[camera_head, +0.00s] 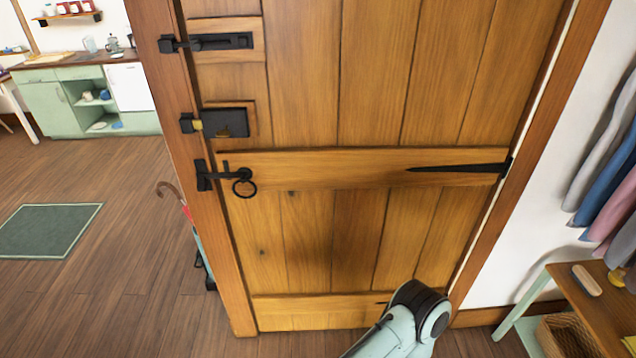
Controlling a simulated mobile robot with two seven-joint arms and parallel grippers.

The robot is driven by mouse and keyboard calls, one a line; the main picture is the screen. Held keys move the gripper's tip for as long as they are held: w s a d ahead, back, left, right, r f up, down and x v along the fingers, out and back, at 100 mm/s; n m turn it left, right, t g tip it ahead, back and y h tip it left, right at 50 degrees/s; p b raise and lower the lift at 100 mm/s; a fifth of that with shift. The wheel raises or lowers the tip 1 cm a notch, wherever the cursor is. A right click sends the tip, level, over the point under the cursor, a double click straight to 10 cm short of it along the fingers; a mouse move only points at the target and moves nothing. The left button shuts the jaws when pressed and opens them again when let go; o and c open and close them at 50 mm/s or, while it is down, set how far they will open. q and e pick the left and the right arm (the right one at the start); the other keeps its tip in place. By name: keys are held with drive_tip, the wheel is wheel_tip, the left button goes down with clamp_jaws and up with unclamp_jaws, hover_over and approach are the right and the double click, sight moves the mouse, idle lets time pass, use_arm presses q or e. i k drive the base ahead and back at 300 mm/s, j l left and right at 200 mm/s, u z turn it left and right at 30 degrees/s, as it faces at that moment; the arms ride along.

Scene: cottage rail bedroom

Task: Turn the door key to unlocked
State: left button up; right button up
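The wooden plank door (365,75) fills the middle of the view and stands shut in its frame. A black lock box (232,123) is mounted near its left edge. A brass-coloured piece (198,125) shows between the box and the black keeper (186,123) on the frame. A key cannot be made out clearly; a small dark golden patch on the box is too small to tell. Below the box is a black latch with a ring handle (244,187). One of my arm's links shows at the bottom, low before the door. Neither gripper is in view.
A black slide bolt (222,41) sits above the lock box. An umbrella (187,212) leans left of the door frame. A wooden bench (598,312) with a brush (587,280) and hanging clothes (605,180) are at right. Open floor lies left, with a green mat (50,231).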

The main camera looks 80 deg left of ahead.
sight(221, 133)
drive_tip(key=u, duration=2.35)
drive_tip(key=j+z, duration=0.15)
drive_tip(key=z, duration=0.25)
drive_tip(key=i+j+z, duration=0.1)
drive_tip(key=z, duration=0.35)
drive_tip(key=j+z, duration=0.5)
drive_tip(key=j, duration=0.6)
drive_tip(key=k, duration=0.05)
